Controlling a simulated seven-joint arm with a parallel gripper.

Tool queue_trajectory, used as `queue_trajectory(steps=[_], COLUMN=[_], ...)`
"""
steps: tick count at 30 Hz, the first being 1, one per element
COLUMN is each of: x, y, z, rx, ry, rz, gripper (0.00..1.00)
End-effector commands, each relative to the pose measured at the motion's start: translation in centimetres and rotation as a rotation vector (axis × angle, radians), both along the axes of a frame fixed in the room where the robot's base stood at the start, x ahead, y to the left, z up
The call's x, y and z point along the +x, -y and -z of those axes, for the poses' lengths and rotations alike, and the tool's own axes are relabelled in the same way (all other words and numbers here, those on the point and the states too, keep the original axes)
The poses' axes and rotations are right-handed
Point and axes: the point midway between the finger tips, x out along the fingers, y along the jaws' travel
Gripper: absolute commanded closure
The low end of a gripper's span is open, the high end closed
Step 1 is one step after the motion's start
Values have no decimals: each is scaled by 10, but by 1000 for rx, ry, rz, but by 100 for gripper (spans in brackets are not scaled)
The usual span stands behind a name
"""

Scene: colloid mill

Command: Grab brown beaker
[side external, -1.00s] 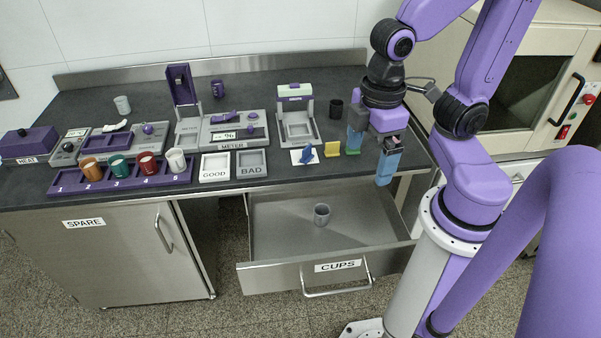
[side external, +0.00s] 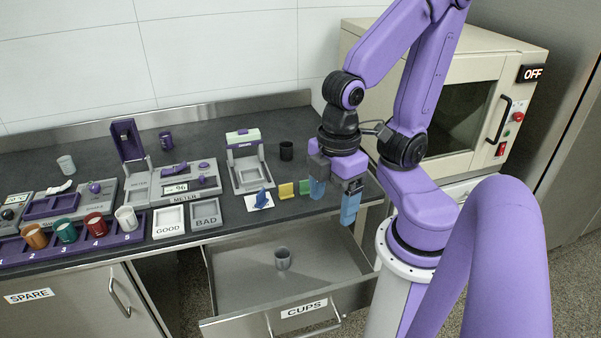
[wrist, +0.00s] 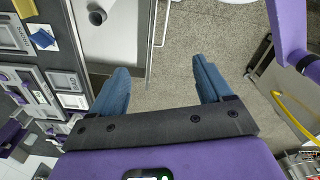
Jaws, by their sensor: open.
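The brown beaker (side external: 34,237), orange-brown in colour, stands upright in the purple numbered rack (side external: 118,238) at the far left of the counter. It is leftmost in a row with a green beaker (side external: 66,231), a red beaker (side external: 95,225) and a white beaker (side external: 126,218). My gripper (side external: 334,200) is far to the right, near the counter's right front edge. Its blue fingers are apart and empty, also in the wrist view (wrist: 160,80). The brown beaker is not visible in the wrist view.
The open CUPS drawer (side external: 230,283) holds a grey cup (side external: 282,259).

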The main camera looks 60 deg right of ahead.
Motion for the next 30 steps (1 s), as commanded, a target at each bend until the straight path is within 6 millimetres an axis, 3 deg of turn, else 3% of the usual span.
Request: queue_trajectory(steps=[5, 14, 21, 30], x=[24, 121, 187, 239], y=[6, 52, 113, 208], z=[6, 30, 53, 91], rx=[-73, -396, -651, -900], ry=[22, 54, -6, -169], rz=[10, 13, -22, -113], gripper=[21, 21, 21, 21])
